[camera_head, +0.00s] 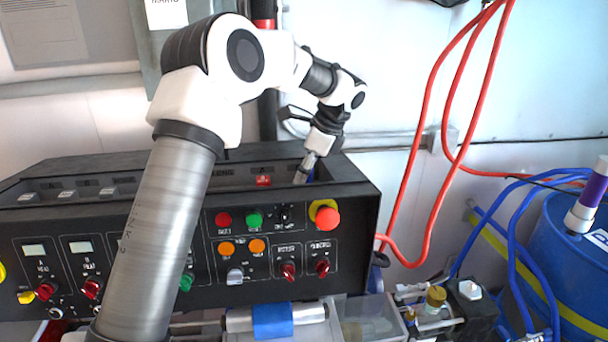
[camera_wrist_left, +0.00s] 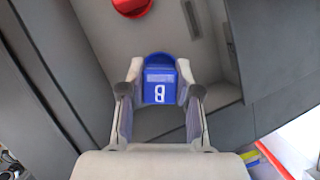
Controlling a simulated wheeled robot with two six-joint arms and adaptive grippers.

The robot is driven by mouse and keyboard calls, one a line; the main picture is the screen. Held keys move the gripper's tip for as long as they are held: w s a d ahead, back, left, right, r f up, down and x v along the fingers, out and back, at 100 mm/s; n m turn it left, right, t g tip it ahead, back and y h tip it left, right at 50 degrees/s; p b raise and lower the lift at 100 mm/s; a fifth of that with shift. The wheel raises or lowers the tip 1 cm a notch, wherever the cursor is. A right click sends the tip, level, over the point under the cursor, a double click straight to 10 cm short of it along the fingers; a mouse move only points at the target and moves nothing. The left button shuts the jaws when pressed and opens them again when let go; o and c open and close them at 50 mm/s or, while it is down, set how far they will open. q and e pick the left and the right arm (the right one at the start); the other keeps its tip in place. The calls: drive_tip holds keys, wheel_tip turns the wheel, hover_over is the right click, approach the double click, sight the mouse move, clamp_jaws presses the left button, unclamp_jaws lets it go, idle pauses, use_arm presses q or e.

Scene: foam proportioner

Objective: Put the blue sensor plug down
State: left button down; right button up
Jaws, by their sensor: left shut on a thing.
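The blue sensor plug (camera_wrist_left: 160,88), marked with a white figure, sits between the two fingers of my left gripper (camera_wrist_left: 160,100) in the left wrist view. The fingers press on its sides. In the head view my left gripper (camera_head: 306,168) points down into the recessed top of the black control console (camera_head: 345,205), near its right end. The plug cannot be made out there. The wrist view shows a grey recess floor beyond the plug; I cannot tell whether the plug touches it. My right gripper is not in view.
A red part (camera_head: 263,181) sits in the recess left of the gripper; a red round part (camera_wrist_left: 132,6) shows in the wrist view. Console walls stand close around the gripper. Red hoses (camera_head: 437,190) hang at right, beside a blue drum (camera_head: 575,250).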

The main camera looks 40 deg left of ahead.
use_arm(q)
drive_tip(key=shift+f, duration=0.65)
drive_tip(key=c, duration=0.8)
unclamp_jaws()
drive_tip(key=shift+w, duration=0.1)
drive_tip(key=shift+r, duration=0.1)
drive_tip(key=b+v, duration=0.1)
drive_tip(key=v, duration=1.1)
drive_tip(key=shift+a, duration=0.1)
